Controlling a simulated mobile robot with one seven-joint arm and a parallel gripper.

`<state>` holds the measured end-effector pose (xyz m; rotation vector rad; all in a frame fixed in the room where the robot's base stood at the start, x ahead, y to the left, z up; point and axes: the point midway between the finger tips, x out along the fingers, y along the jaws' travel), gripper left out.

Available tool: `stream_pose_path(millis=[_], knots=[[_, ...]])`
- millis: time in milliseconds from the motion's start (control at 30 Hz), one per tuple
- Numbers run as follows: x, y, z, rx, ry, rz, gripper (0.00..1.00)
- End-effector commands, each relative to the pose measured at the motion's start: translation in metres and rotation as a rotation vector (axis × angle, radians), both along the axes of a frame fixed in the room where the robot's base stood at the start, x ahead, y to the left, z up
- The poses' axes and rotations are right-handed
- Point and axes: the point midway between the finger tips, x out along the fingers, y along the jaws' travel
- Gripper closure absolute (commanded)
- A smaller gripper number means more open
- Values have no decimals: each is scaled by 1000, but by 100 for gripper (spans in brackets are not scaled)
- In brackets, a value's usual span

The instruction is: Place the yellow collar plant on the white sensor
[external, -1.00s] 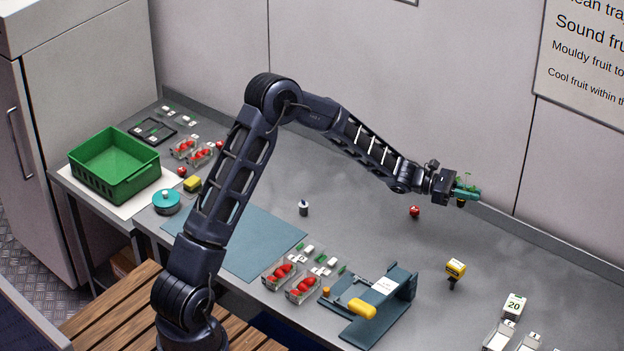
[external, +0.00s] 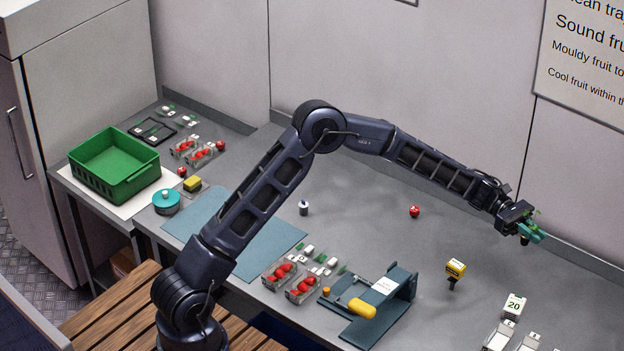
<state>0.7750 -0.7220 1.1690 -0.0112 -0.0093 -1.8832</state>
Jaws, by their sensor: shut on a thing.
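My gripper (external: 532,231) is at the far right, raised above the back part of the bench, with its teal fingers shut on a small plant. Green leaves (external: 537,213) show above the fingers and a small dark base (external: 524,240) hangs below them. The collar colour is too small to make out now. No object is clearly labelled as the white sensor. A white block marked 20 (external: 514,305) stands at the lower right, in front of and below the gripper. A small white-topped dark cylinder (external: 304,207) stands mid-bench.
A yellow-headed device (external: 456,268) stands left of the white block. White trays (external: 498,336) lie at the front right. A red berry (external: 414,211) and a blue-grey stand (external: 402,287) are on the bench. Berry punnets (external: 303,290) and a green crate (external: 122,158) lie left. Back right bench is clear.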

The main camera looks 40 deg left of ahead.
Motion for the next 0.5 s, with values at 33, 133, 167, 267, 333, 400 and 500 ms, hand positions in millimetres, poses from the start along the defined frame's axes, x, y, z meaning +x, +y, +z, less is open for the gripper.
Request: stream_pose_path(millis=[33, 133, 167, 267, 333, 400, 500], knots=[[-6, -10, 1, 1, -3, -24, 100], [-16, -23, 2, 8, -3, -58, 100], [-18, -26, 2, 9, -4, -64, 100], [-22, -31, -2, 13, -3, -78, 100], [-23, -32, -11, 14, -2, -81, 100], [-23, -32, -25, 14, 0, -81, 100], [-22, -32, -46, 14, 0, -80, 100]])
